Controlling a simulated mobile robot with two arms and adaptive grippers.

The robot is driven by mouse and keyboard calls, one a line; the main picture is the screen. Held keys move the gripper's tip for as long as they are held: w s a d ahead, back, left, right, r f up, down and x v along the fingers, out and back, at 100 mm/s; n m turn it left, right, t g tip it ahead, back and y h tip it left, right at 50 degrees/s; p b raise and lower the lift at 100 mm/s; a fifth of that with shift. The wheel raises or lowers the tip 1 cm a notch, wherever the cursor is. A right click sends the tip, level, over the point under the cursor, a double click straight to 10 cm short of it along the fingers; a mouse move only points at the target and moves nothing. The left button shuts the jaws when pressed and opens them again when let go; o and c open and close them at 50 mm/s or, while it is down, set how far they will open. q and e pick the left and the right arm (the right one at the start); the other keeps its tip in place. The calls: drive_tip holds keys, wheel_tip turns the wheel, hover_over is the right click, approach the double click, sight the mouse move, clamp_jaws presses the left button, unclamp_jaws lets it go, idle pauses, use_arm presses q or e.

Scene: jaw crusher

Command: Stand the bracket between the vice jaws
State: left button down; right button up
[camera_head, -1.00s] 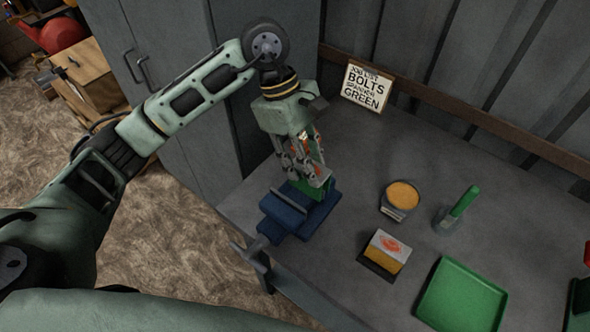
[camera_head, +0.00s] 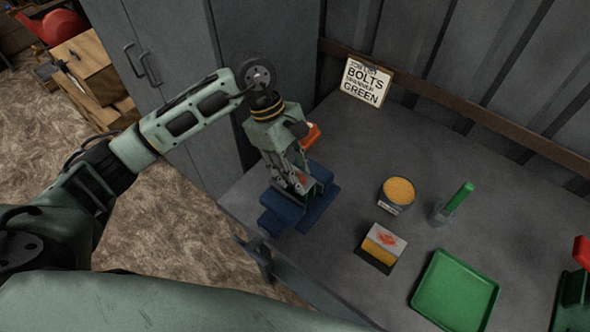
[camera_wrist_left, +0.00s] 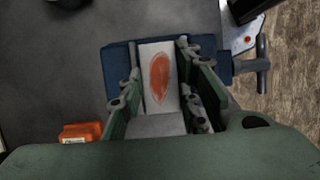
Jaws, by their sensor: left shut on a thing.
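The bracket (camera_wrist_left: 160,75) is a light grey, L-shaped piece with an orange-red oval mark on its face. My left gripper (camera_wrist_left: 160,88) is shut on it, with a finger on each side. The blue vice (camera_wrist_left: 117,72) lies right below the bracket in the left wrist view. In the head view, my left gripper (camera_head: 302,186) is over the vice (camera_head: 282,217) at the bench's left end. There the fingers largely hide the bracket and the jaws. I cannot tell whether the bracket touches the vice.
An orange box (camera_head: 311,135) stands behind my left gripper. A round tin (camera_head: 398,191), a yellow-and-white box (camera_head: 382,246), a cup with a green-handled tool (camera_head: 440,214) and a green tray (camera_head: 455,290) stand to the right. The bench between is clear.

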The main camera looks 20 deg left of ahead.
use_arm(q)
drive_tip(key=c, duration=1.3)
unclamp_jaws()
drive_tip(key=shift+f, duration=0.1)
drive_tip(key=shift+c, duration=0.2)
drive_tip(key=shift+o, duration=0.3)
drive_tip(key=shift+r+p, duration=0.25)
drive_tip(key=shift+p, duration=0.05)
drive_tip(key=b+v, duration=0.4)
drive_tip(key=v, duration=0.8)
drive_tip(key=shift+d, duration=0.1)
